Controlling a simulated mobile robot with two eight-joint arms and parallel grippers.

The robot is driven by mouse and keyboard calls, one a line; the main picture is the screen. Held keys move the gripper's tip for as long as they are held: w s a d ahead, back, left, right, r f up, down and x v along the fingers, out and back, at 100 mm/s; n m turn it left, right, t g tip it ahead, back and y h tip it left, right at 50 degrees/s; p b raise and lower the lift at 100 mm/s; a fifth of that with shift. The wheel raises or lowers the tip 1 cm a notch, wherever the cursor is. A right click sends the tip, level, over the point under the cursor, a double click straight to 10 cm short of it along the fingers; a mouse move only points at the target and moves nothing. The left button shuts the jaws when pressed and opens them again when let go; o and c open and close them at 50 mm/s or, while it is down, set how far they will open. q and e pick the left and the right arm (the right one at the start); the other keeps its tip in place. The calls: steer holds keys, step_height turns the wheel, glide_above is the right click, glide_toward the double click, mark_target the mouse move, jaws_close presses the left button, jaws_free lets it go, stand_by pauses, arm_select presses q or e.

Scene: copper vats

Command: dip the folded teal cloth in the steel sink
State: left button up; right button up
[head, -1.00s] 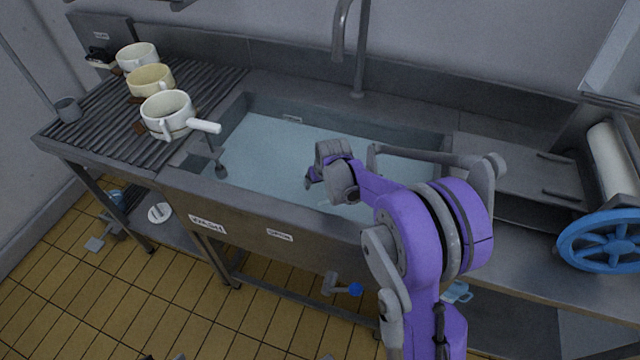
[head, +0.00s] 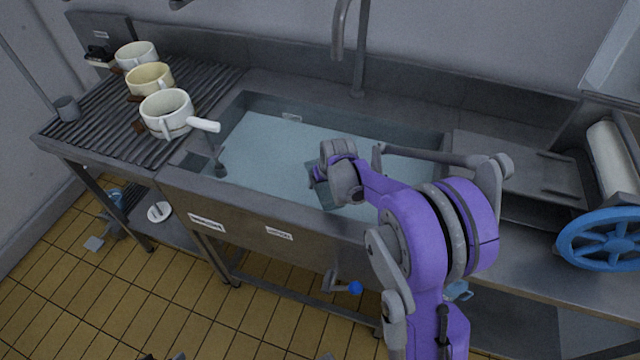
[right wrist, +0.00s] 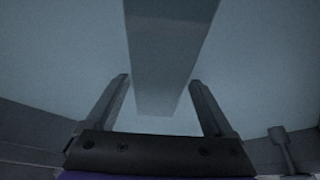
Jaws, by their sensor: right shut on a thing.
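The steel sink (head: 437,143) is a wide basin filled with pale blue water (head: 262,150). My right gripper (head: 318,178) is over the front middle of the basin, pointing down. It is shut on the folded teal cloth (head: 326,195), part of which shows beside and below the fingers. In the right wrist view the cloth (right wrist: 170,55) is a straight grey-teal strip between the two fingers, with water around it. I cannot tell exactly how deep the cloth sits in the water. My left gripper is not in view.
A ribbed drainboard (head: 85,115) at the left carries several pots, including a white one with a handle (head: 166,112). A tall faucet (head: 360,60) rises behind the basin. A roller with a blue wheel (head: 606,240) stands at the right. The basin's left half is open water.

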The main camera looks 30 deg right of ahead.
mark_target(324, 184)
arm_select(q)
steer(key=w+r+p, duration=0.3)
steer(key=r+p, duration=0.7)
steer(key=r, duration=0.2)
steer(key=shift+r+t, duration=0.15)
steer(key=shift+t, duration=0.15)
arm_select(e)
step_height(324, 184, up, 18)
steer(key=shift+f, duration=0.15)
